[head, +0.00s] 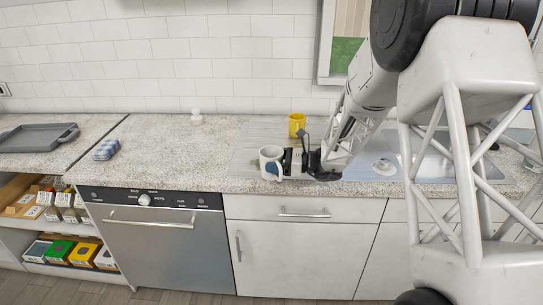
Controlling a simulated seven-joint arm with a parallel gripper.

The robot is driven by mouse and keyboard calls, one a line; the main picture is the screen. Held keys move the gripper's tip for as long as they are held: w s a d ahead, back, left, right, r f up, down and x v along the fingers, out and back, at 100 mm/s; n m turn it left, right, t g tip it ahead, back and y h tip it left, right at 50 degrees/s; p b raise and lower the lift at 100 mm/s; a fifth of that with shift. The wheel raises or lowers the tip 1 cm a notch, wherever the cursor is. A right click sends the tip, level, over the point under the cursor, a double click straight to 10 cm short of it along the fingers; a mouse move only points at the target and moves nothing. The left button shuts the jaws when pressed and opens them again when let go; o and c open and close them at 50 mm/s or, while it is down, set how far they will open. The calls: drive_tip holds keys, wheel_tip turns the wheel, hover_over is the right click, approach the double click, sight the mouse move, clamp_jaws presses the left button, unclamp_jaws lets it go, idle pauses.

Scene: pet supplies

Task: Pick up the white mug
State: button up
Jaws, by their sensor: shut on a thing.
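The white mug (271,155) with a dark blue patch is near the front edge of the counter, left of the sink. My gripper (290,161) reaches it from the right, with its dark fingers at the mug's right side. The gripper is shut on the mug. The mug looks upright. Its base seems close to the counter, and I cannot tell whether it touches. My fingers partly hide the mug's right side.
A yellow mug (297,124) stands behind the white mug. A grey tray (36,138) lies at far left. The sink (385,164) is to the right. The counter (190,160) between cloth and mug is clear.

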drive_tip(key=shift+s+d+r, duration=0.15)
drive_tip(key=shift+s+d, duration=0.05)
drive_tip(key=shift+s, duration=0.6)
drive_tip(key=shift+a, duration=0.1)
drive_tip(key=a+t, duration=0.1)
drive_tip(key=a, duration=2)
drive_tip(key=shift+w+m, duration=0.3)
drive_tip(key=shift+w, duration=0.15)
drive_tip(key=shift+w, duration=0.1)
drive_tip(key=w+a, duration=0.2)
drive_tip(key=w, duration=0.2)
drive_tip(key=w+a+f, duration=0.1)
drive_tip(key=w+a, duration=0.2)
drive_tip(key=w, duration=0.2)
drive_tip(key=w+a, duration=0.2)
drive_tip(key=w, duration=0.2)
drive_tip(key=shift+w+a+f, duration=0.2)
drive_tip(key=shift+w+a, duration=0.2)
